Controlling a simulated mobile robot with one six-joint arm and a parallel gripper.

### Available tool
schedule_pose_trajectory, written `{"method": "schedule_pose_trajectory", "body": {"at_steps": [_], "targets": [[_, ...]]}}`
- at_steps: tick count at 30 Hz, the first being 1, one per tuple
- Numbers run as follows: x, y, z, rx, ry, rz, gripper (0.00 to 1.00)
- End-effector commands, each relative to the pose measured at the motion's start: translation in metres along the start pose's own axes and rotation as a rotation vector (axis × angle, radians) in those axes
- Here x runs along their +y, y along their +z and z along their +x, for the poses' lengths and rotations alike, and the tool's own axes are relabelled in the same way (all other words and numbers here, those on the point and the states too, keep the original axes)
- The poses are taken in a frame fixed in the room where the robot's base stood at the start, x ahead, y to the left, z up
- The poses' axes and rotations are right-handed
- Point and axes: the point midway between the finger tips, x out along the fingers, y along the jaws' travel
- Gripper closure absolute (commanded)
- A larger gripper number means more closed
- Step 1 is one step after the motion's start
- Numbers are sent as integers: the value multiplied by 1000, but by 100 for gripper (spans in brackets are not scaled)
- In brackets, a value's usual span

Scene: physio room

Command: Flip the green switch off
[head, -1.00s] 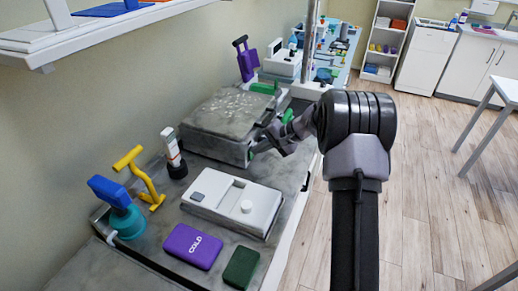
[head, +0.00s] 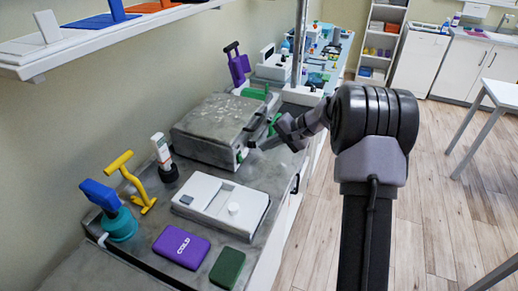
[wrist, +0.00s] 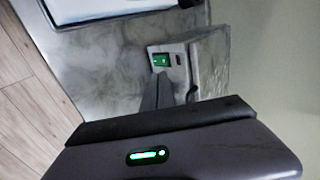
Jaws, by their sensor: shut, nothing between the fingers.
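The green switch (head: 241,156) is on the front end of a grey box-shaped unit (head: 208,146) on the counter. In the wrist view the green switch (wrist: 160,60) shows as a small green rocker on a pale panel, just beyond the fingers. Whether it is on or off cannot be told. My gripper (head: 252,145) is shut and empty, its tip close to the unit's front end. In the wrist view my gripper (wrist: 165,90) points toward the switch panel, its fingers partly hidden by its body. Contact with the switch cannot be told.
A white device (head: 220,204) lies on the near counter, with a purple COLD pack (head: 181,247) and a dark green block (head: 227,268) in front. A yellow tool (head: 134,182) and a blue-and-teal one (head: 112,212) stand left. Open floor (head: 440,225) lies right.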

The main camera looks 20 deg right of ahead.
Motion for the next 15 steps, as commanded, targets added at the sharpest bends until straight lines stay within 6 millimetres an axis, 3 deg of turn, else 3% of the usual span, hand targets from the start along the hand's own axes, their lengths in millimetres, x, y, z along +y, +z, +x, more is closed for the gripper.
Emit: {"method": "schedule_pose_trajectory", "body": {"at_steps": [1,6,15], "targets": [[-5,0,-14,1,0,1,100],[-9,0,-42,1,0,1,100],[-9,0,-53,-1,1,0,100]]}}
